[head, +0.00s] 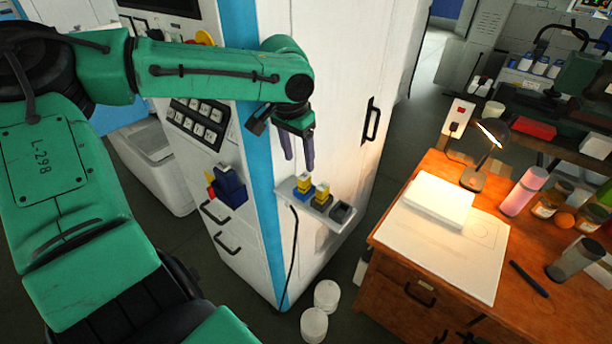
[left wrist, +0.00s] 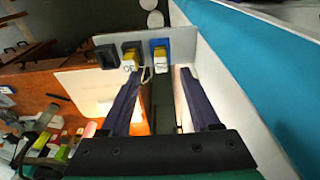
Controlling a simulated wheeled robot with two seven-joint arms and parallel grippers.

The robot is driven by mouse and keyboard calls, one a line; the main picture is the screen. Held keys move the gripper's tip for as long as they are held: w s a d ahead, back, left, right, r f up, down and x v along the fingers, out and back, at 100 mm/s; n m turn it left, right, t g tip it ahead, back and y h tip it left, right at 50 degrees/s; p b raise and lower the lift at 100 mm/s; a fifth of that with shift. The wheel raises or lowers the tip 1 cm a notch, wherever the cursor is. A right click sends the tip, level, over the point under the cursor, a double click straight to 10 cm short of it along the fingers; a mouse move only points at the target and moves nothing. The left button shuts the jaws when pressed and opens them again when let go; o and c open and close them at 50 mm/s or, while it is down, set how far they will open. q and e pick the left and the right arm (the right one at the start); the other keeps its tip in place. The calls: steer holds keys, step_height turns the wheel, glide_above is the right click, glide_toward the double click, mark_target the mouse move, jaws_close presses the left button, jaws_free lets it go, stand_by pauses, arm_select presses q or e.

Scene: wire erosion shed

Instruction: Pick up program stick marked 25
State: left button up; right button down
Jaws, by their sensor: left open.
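Two small program sticks stand on a pale shelf (head: 325,218) fixed to the white cabinet. One stick (head: 303,187) has a yellow top and blue around its base; the other stick (head: 321,194) is yellow with a dark base. In the left wrist view, the blue-based stick (left wrist: 160,52) is on the right and the other stick (left wrist: 130,58) is left of it. Their markings are too small to read. My left gripper (head: 299,156) is open and empty, pointing down above the shelf, apart from the sticks. Its fingers (left wrist: 162,76) frame the blue-based stick in the wrist view. My right gripper is not in view.
An empty-looking dark holder (head: 341,211) sits at the shelf's right end. The cabinet's blue edge strip (head: 262,150) and a door handle (head: 371,120) are near. A wooden desk (head: 385,235) with lamp and papers stands right. White round tubs (head: 314,325) are on the floor.

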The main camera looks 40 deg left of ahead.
mark_target(304, 176)
arm_select(q)
steer(key=f, duration=0.2)
steer(key=w+f+p, duration=0.1)
steer(key=f, duration=0.2)
steer(key=w+f+p, duration=0.1)
steer(key=f, duration=0.2)
steer(key=shift+a+f, duration=0.1)
steer(key=shift+w+f, duration=0.1)
steer(key=shift+f, duration=0.15)
jaws_close()
